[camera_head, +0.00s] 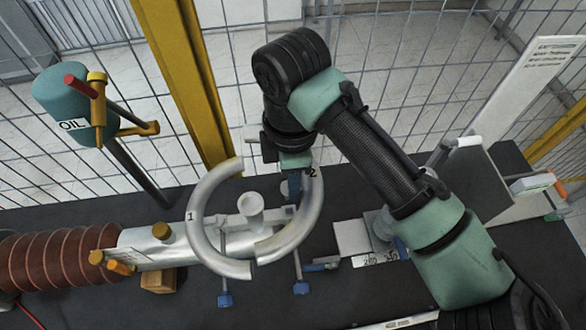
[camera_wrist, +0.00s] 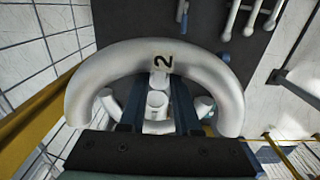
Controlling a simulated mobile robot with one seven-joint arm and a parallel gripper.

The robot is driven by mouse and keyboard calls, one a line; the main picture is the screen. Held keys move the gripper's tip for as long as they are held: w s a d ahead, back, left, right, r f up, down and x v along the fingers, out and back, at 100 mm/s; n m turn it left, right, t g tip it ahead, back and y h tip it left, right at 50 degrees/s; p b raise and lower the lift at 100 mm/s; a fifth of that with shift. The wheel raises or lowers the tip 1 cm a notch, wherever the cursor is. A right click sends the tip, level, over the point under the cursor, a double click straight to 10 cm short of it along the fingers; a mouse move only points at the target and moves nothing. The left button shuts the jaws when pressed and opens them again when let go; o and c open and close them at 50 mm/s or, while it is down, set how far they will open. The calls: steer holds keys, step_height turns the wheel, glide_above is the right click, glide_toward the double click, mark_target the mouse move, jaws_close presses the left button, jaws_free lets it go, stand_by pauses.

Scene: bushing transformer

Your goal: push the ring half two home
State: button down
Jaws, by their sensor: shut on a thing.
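Ring half two (camera_head: 310,213) is a pale grey curved tube marked "2", on the right of the ring in the head view. It arches across the wrist view (camera_wrist: 212,75). My gripper (camera_head: 293,187) is shut on it near the "2"; its blue fingers (camera_wrist: 158,110) flank a pale stub under the arch. Ring half one (camera_head: 203,235), marked "1", stands on the left. The halves' lower ends lie close together with a small step; a wide gap shows between their upper ends. The bushing's grey rod and pale cup (camera_head: 252,208) sit inside the ring.
The brown ribbed bushing (camera_head: 60,255) and its grey sleeve (camera_head: 150,245) lie at left. A teal oil tank (camera_head: 72,100) stands behind. Blue-footed supports (camera_head: 300,287) are below the ring. A plate (camera_head: 352,238) lies right of it. A yellow post (camera_head: 185,80) and mesh fence are behind.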

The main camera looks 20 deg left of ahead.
steer(key=shift+w+f+b, duration=0.15)
steer(key=shift+f+b, duration=1.95)
steer(key=shift+f, duration=0.85)
steer(key=shift+f+b, duration=1.25)
steer(key=shift+f, duration=0.65)
steer(key=c, duration=0.5)
jaws_free()
steer(key=shift+c, duration=0.2)
step_height(320, 180, up, 13)
steer(key=shift+b, duration=0.45)
